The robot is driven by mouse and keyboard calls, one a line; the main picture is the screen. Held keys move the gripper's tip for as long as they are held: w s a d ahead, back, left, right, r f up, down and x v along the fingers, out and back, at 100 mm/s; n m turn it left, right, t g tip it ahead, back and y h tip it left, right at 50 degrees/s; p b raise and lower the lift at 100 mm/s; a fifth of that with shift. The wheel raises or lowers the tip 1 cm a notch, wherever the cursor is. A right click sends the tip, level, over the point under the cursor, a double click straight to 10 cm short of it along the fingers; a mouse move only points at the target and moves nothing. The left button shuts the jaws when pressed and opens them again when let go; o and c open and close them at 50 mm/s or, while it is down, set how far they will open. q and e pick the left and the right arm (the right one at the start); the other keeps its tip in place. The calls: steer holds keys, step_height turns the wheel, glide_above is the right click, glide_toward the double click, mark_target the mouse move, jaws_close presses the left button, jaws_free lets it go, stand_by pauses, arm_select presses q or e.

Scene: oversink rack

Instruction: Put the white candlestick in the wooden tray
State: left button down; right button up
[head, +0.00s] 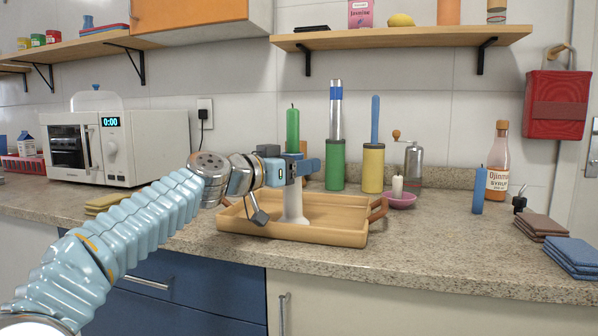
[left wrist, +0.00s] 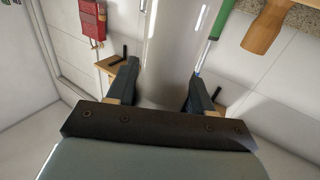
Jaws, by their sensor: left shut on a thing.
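The white candlestick (head: 293,205) is upright, with its foot over the floor of the wooden tray (head: 343,238). I cannot tell whether the foot touches the tray floor. My left gripper (head: 303,167) is shut around the upper part of the candlestick and hides its top in the head view. In the left wrist view, the white shaft (left wrist: 176,45) stands between the two fingers of the left gripper (left wrist: 163,92). My right gripper is not in view.
Behind the tray stand a green candle (head: 292,130), a green holder (head: 335,165) and a yellow holder (head: 373,168). A pink dish (head: 402,201) with a short white candle and a pepper mill (head: 413,165) are to the right. A microwave (head: 150,147) stands left.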

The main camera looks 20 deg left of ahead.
arm_select(q)
steer(key=shift+f, duration=0.15)
steer(key=shift+c, duration=2.2)
jaws_free()
steer(key=b+v, duration=0.4)
steer(key=v, duration=0.8)
steer(key=shift+s, duration=0.1)
